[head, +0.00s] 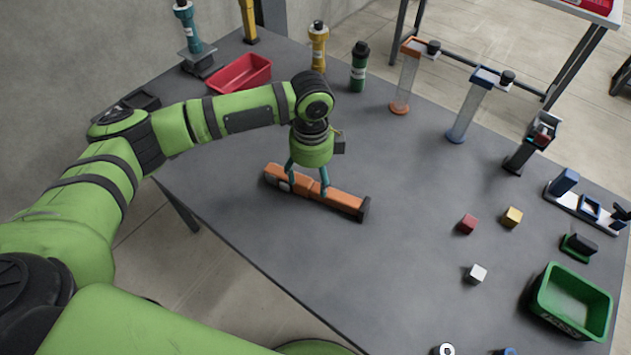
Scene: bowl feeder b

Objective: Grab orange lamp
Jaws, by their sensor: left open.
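The orange lamp (341,198) lies on its side on the grey table, left of the middle. It is a long orange bar with dark ends, the right end nearer to me. My left gripper (307,187) points down over the lamp's middle. Its two teal fingers are spread apart along the lamp, one toward each end. The fingertips are at or just above the lamp; whether they touch it I cannot tell. My right gripper is not in view.
A red tray (240,74) and several bottles, one of them green (359,68), stand at the back. Red (467,224), yellow (512,217) and white (475,273) cubes lie to the right. A green bin (571,302) stands at the lower right. The table around the lamp is clear.

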